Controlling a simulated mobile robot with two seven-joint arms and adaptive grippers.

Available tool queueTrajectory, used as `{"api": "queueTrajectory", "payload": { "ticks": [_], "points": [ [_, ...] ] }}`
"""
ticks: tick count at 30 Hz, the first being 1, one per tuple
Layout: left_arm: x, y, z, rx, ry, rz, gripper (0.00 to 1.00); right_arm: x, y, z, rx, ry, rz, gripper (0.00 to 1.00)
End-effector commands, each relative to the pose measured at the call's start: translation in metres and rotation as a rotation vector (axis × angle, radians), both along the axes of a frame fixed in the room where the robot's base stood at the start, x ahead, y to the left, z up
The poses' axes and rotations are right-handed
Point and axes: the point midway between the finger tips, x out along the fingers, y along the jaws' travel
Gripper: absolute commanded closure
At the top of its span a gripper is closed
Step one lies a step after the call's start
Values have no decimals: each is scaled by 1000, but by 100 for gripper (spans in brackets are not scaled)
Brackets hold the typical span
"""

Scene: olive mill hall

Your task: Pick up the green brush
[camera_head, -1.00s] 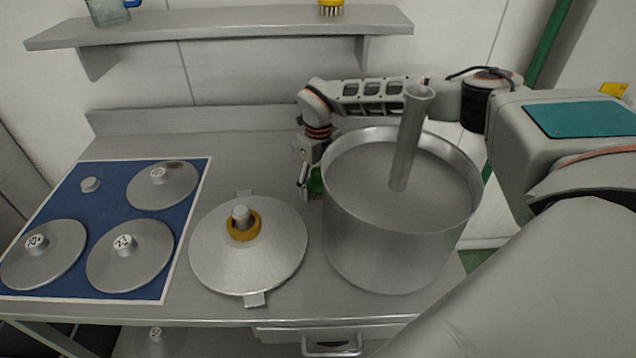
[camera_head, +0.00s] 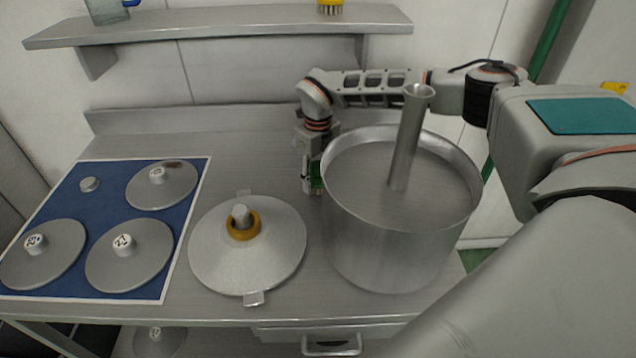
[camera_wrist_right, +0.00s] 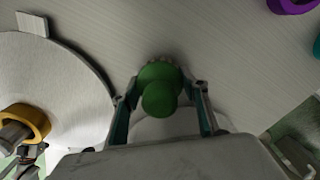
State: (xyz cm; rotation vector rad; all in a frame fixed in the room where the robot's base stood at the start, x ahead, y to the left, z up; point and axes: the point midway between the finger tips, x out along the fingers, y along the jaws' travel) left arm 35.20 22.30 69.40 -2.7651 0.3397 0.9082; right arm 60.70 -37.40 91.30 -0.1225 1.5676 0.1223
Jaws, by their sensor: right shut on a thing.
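The green brush (camera_wrist_right: 160,88) sits between the fingers of my right gripper (camera_wrist_right: 163,108) in the right wrist view, seen from above its round knob. In the head view the right gripper (camera_head: 311,180) points down between the steel pot and the lid, shut on the green brush (camera_head: 317,174). My left gripper is not in view.
A large steel pot (camera_head: 395,240) with an upright tube (camera_head: 407,140) stands close right of the gripper. A lid (camera_head: 270,265) with a yellow ring (camera_head: 243,225) lies to the left. A blue mat (camera_head: 88,195) holds several discs. A shelf (camera_head: 230,24) hangs behind.

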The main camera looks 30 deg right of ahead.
Motion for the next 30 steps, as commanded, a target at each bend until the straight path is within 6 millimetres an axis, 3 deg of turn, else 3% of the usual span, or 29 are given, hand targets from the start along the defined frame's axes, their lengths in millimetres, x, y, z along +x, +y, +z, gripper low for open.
{"api": "queueTrajectory", "payload": {
  "ticks": [21, 30],
  "points": [
    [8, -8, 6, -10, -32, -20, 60, 1, 0, 140, 1, -4, -1, 84],
    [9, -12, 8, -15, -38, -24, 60, 1, 0, 174, 0, -2, 0, 84]
  ]
}}
